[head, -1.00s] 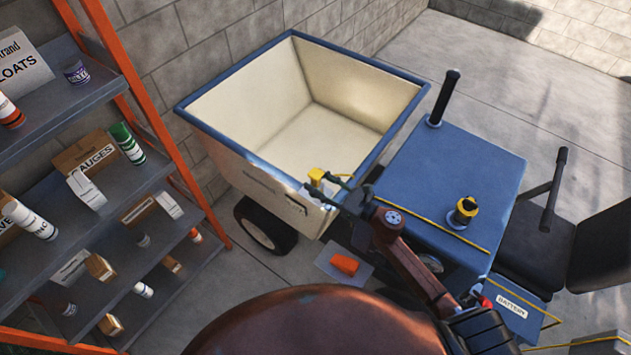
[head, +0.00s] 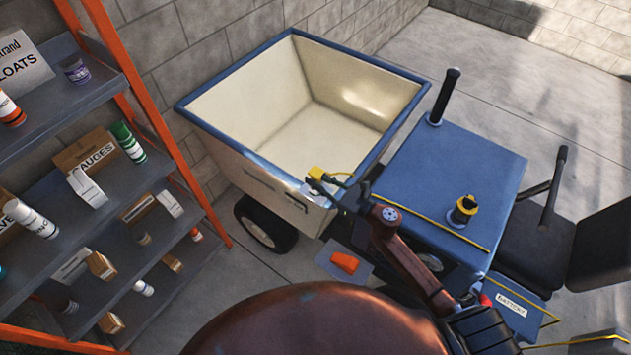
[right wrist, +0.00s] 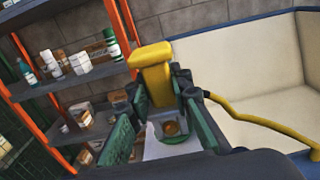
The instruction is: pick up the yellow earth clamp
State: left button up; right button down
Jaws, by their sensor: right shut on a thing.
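The yellow earth clamp (head: 317,173) is at the near rim of the cream and blue cart tub in the head view. It shows larger in the right wrist view (right wrist: 152,68), with a yellow cable running off to the right. My right gripper (head: 328,182) is at the clamp, and in the right wrist view its green-padded fingers (right wrist: 158,112) are shut on it. Whether the clamp still touches the rim is hidden. My left gripper is not in view.
The empty cart tub (head: 222,143) stands behind the gripper. A blue box (head: 440,170) with a black and yellow cap (head: 464,209) is to the right. A shelf rack (head: 150,190) stands left. An orange block (head: 344,263) lies on a flat plate below.

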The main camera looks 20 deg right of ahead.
jog(key=shift+r, duration=0.15)
jog(key=shift+r, duration=0.3)
notch_tip(320, 180, up, 2)
jog(key=shift+r, duration=0.1)
jog(key=s+d+r, duration=0.2)
jog(key=s+r, duration=0.8)
jog(key=s, duration=0.4)
jog(key=shift+w+f, duration=0.1)
